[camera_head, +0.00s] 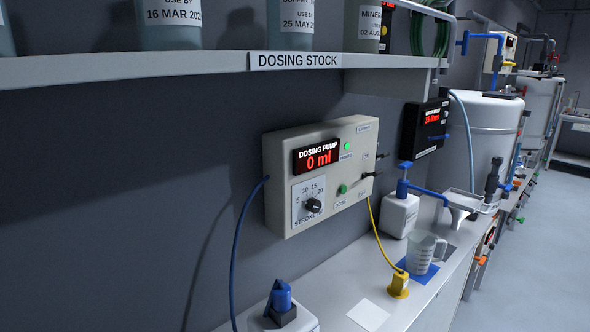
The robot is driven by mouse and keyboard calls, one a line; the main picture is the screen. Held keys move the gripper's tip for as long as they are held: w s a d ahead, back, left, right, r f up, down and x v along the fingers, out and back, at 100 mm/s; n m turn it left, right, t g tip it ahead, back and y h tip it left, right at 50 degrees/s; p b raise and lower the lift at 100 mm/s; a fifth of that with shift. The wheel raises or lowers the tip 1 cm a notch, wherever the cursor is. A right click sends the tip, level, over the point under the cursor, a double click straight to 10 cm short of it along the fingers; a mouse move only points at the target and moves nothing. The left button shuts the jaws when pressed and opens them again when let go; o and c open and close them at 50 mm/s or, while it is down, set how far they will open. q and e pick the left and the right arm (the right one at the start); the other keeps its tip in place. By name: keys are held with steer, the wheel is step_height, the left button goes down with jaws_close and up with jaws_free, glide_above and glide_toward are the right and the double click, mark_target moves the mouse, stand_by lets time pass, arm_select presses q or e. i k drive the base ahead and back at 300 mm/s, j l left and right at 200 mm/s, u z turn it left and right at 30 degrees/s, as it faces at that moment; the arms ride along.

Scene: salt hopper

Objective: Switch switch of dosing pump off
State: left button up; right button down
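The dosing pump (280,160) is a cream box on the dark wall below the shelf, at the middle of the head view. Its display (318,157) reads "DOSING PUMP 0 ml" in white and red. A black dial (313,205) sits at its lower left. A green light (347,146) glows near the top, and a green button (342,189) is lower down. Two black levers stick out at the right, an upper one (381,155) and a lower one (371,174). Their small labels are too blurred to read surely. Neither gripper is in view.
A shelf (200,66) labelled "DOSING STOCK" juts out above the pump. A bench (335,292) below holds a measuring jug (424,251), a yellow fitting (399,284) and a blue-capped container (281,297). A black display box (425,130) hangs to the right. The floor at right is clear.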

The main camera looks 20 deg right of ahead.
mark_target(380, 171)
steer(key=l+z, duration=0.25)
steer(key=i+l+z, duration=0.25)
steer(key=l, duration=0.15)
steer(key=l+z, duration=0.25)
steer(key=l, duration=0.1)
